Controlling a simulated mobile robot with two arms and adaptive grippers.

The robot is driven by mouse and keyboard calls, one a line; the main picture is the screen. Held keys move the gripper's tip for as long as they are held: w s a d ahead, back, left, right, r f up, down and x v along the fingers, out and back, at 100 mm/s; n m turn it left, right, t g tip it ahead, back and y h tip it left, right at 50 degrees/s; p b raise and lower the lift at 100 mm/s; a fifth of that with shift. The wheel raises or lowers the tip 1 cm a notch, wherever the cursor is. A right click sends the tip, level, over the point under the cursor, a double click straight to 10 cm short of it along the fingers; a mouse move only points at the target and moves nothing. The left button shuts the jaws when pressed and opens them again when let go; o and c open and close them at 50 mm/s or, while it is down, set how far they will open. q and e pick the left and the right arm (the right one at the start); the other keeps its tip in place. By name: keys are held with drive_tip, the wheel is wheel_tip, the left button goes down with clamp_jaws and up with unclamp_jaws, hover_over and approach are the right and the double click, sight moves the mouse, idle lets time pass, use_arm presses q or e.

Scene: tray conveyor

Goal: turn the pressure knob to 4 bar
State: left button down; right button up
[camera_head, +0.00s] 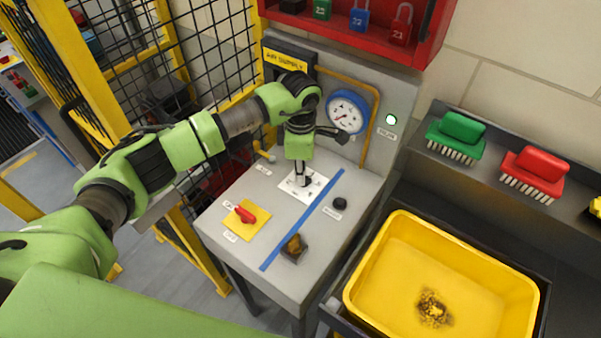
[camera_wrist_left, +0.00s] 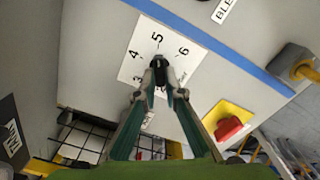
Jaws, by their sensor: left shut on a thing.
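The pressure knob (camera_wrist_left: 159,61) is a small dark knob on a white number card (camera_wrist_left: 132,62). The numbers 4, 5 and 6 read clearly around it in the left wrist view; its pointer direction cannot be told. My left gripper (camera_wrist_left: 161,72) points down at the card and is shut on the knob. In the head view the left gripper (camera_head: 302,182) stands over the card (camera_head: 291,192) and hides most of the knob. A round blue-rimmed gauge (camera_head: 346,112) is on the panel behind; its reading is too small to tell. My right gripper is not in view.
A red switch on a yellow plate (camera_head: 236,222) lies left of a blue line (camera_head: 300,222). A black button (camera_head: 340,203) and a brass-coloured fitting (camera_head: 293,247) are near the line. A green lamp (camera_head: 391,119) is lit. A yellow bin (camera_head: 375,262) stands right, below two brushes.

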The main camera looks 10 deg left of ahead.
use_arm(q)
drive_tip(key=shift+f+n+b, duration=0.15)
drive_tip(key=shift+n+b, duration=1.25)
drive_tip(key=n+b, duration=0.2)
drive_tip(key=shift+s+n, duration=0.15)
drive_tip(key=shift+n, duration=0.15)
drive_tip(key=n+b, duration=0.1)
drive_tip(key=n, duration=0.1)
drive_tip(key=n+b, duration=0.2)
drive_tip(key=shift+s+d, duration=0.1)
drive_tip(key=shift+d, duration=0.1)
drive_tip(key=shift+r+n+b, duration=0.2)
drive_tip(key=shift+n+b, duration=0.35)
drive_tip(key=shift+n, duration=0.45)
drive_tip(key=c, duration=2.1)
unclamp_jaws()
drive_tip(key=shift+c, duration=0.2)
drive_tip(key=shift+s, duration=0.1)
